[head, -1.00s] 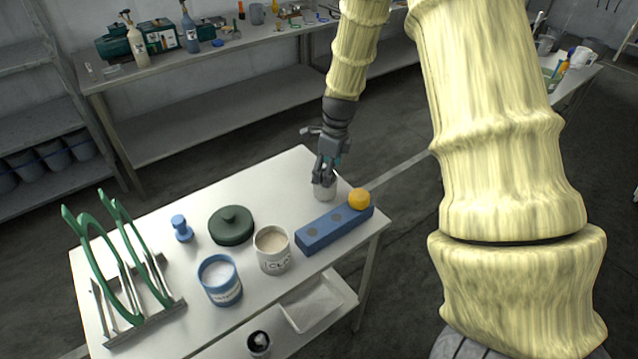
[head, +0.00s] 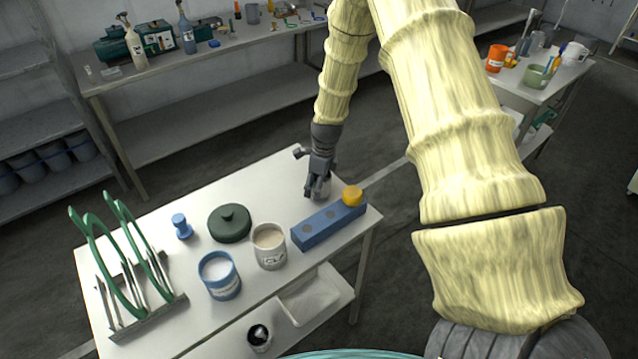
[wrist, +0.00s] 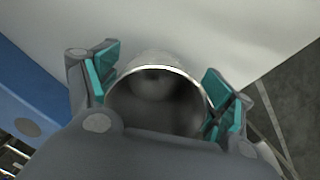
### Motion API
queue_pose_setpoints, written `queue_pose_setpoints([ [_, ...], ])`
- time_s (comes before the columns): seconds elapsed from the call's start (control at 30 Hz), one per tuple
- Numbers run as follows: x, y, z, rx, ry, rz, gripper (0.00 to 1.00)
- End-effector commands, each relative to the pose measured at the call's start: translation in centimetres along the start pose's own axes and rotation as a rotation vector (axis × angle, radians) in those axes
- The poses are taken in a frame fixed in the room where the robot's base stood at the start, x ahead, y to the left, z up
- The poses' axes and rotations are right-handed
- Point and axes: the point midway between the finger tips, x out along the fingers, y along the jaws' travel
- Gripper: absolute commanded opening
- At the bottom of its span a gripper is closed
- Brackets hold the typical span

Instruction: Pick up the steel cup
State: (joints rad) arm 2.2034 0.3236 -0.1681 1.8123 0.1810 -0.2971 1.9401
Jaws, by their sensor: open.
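The steel cup (wrist: 155,68) stands upright on the white table (wrist: 215,35), its round open rim facing the wrist camera. My gripper (wrist: 160,88) is open around it, with one teal finger pad on each side of the rim. The left pad looks very close to the rim; whether either pad touches it I cannot tell. In the head view my gripper (head: 318,188) is low over the far right part of the table and hides nearly all of the cup.
A blue block with a yellow knob (head: 328,226) lies close to the gripper. A white tub (head: 269,247), a blue tub (head: 220,277), a dark green lid (head: 229,222), a blue stopper (head: 181,226) and a green-hooped rack (head: 125,270) stand farther left.

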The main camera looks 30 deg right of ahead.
Motion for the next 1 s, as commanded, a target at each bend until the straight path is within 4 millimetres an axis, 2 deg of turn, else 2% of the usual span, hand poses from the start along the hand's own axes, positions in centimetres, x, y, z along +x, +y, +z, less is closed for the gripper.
queue_pose_setpoints([
  [0.27,0.15,0.0,-0.01,0.001,-0.001,0.0,0.81],
  [0.37,0.15,-0.01,-0.02,0.001,0.0,0.0,0.67],
  [0.57,0.14,-0.01,-0.04,0.001,0.0,0.0,0.3],
  [1.0,-0.18,-0.05,0.03,0.0,-0.001,-0.001,0.3],
])
